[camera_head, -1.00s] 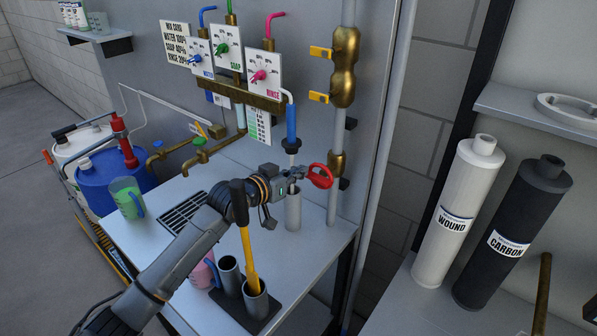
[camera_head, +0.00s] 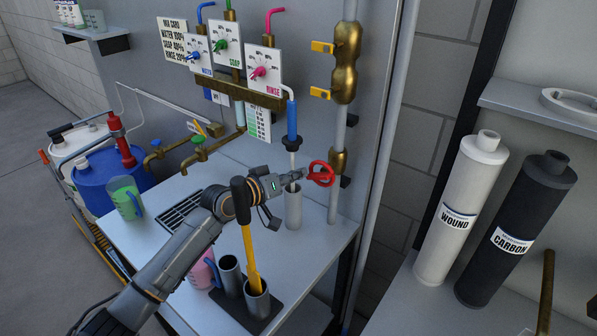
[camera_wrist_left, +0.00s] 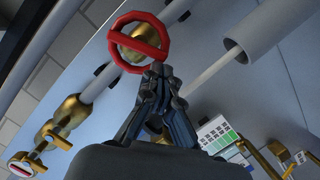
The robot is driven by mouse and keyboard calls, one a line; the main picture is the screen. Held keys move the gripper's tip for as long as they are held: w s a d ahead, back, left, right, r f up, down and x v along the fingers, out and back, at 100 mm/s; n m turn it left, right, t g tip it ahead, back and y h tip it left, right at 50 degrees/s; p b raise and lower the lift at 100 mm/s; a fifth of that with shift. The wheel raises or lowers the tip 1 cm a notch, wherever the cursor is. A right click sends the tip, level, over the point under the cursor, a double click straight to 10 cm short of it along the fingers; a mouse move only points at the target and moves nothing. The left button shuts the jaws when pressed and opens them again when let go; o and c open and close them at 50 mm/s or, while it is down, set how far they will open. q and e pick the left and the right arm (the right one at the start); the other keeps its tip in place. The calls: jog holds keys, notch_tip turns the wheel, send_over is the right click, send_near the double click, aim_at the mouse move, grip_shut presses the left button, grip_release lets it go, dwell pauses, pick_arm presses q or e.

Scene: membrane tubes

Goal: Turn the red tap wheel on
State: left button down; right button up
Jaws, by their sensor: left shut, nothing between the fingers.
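The red tap wheel (camera_head: 321,174) is a ring with a crossbar, mounted on a brass valve (camera_head: 338,164) on the vertical grey pipe at the right of the station. My left gripper (camera_head: 300,175) is shut and empty, its tips just left of the wheel. In the left wrist view the closed fingertips (camera_wrist_left: 157,72) are at the lower edge of the wheel (camera_wrist_left: 164,36), in front of its rim. Whether they touch it I cannot tell. The crossbar slants across the brass hub (camera_wrist_left: 140,42). My right gripper is not in view.
A grey cylinder (camera_head: 293,210) stands below the blue nozzle (camera_head: 292,122), close to my gripper, with a pale thin line between them. Brass taps (camera_head: 200,152) and a green jug (camera_head: 124,198) are at the left.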

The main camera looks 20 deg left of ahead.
pick_arm(q)
jog(key=f+n+h+b, duration=0.1)
jog(key=n+b, duration=0.1)
jog(key=n, duration=0.1)
jog(key=d+f+n+h+b, duration=0.1)
jog(key=n+b, duration=0.1)
jog(key=n, duration=0.1)
jog(key=f+n+t+h+b, duration=0.1)
jog(key=f+n+b, duration=0.1)
jog(key=n, duration=0.2)
jog(key=shift+s+d, duration=0.15)
jog(key=shift+s, duration=0.1)
jog(key=shift+d+n, duration=0.1)
jog(key=shift+n, duration=0.2)
dwell(0.4)
jog(key=shift+w+r, duration=0.1)
jog(key=shift+r, duration=0.05)
